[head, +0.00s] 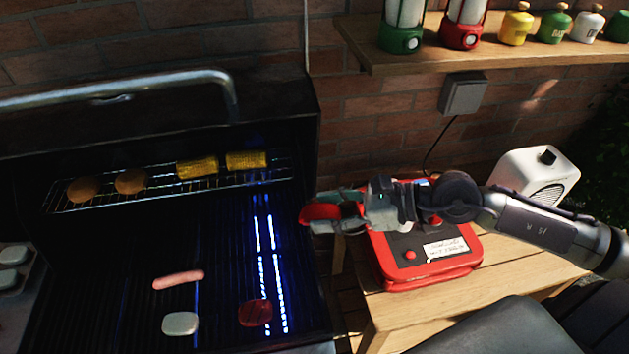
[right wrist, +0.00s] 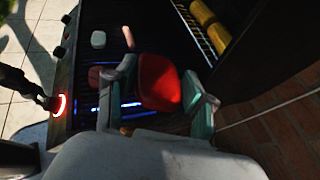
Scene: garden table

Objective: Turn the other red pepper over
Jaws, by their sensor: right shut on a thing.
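My right gripper (head: 322,213) comes in from the right and is shut on a red pepper (head: 318,212), held in the air by the grill's right edge. In the right wrist view the held pepper (right wrist: 158,82) sits between the two grey-green fingers of the gripper (right wrist: 160,95). Another red pepper (head: 255,313), dark red, lies on the grill grate (head: 220,260) at the front right; its underside is hidden. It shows as a dull red patch (right wrist: 98,76) behind a finger in the right wrist view. I cannot make out my left gripper.
A pink sausage (head: 178,280) and a white piece (head: 180,324) lie left of the pepper on the grate. Buns (head: 131,181) and corn (head: 246,160) sit on the upper rack. A red case (head: 425,262) stands on the wooden side table (head: 440,310) under my right arm.

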